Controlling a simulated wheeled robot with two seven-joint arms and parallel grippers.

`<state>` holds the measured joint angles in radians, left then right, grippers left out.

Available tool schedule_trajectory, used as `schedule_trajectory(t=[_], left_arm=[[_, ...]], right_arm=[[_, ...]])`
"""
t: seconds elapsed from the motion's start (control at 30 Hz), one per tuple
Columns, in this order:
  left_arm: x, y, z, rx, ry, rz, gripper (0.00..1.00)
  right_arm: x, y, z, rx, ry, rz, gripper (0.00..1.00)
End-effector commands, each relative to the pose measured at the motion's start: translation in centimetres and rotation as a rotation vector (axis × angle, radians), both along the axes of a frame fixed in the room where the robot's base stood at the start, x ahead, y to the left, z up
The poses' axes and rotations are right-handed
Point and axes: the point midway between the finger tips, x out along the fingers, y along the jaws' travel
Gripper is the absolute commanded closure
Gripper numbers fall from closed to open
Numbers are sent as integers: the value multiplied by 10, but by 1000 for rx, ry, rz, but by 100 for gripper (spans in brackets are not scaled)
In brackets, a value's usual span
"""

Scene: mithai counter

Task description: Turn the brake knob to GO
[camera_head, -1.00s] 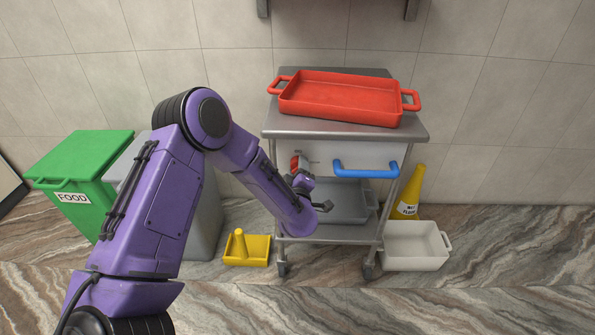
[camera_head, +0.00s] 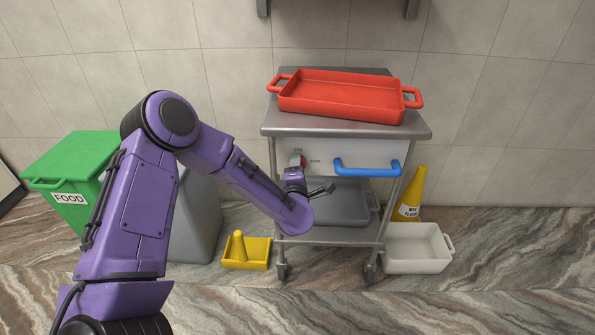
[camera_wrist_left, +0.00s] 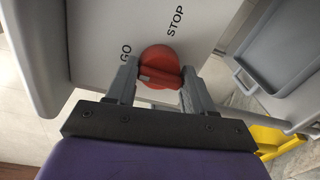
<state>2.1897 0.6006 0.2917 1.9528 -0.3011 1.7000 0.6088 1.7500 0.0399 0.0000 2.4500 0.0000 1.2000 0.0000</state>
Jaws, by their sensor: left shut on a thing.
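The red brake knob (camera_wrist_left: 160,66) is on the white front panel of the steel trolley (camera_head: 345,131), left of the blue handle. In the head view the knob (camera_head: 303,161) is partly hidden by my left gripper (camera_head: 297,160). In the left wrist view my left gripper (camera_wrist_left: 158,78) has its fingers on both sides of the knob's raised grip, shut on it. The GO label (camera_wrist_left: 126,53) and the STOP label (camera_wrist_left: 175,20) are printed beside the knob. The grip bar lies across between the fingers; which label it points at is unclear. My right gripper is not in view.
A red tray (camera_head: 345,95) sits on the trolley top. A blue handle (camera_head: 367,169) juts from the panel. A grey tray (camera_head: 343,203) is on the lower shelf. A yellow caddy (camera_head: 246,254), white bin (camera_head: 415,250), yellow cone (camera_head: 411,195) and green FOOD bin (camera_head: 70,165) stand around the trolley.

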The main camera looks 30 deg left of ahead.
Motion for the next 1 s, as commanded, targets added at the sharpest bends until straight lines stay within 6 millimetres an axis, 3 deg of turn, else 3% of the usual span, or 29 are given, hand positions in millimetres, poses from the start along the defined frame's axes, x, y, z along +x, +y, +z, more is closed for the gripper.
schedule_trajectory(t=[0.6, 0.63, 0.7, 1.0], left_arm=[[1, 0, 3, -36, -29, 2, 78], [1, 0, 3, -36, -29, 2, 44], [1, 0, 3, -35, -29, 2, 25], [-1, -1, 1, -35, -24, 1, 25]], right_arm=[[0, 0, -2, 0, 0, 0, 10], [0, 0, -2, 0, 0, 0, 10], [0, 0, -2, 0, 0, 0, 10], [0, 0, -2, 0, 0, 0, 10]])
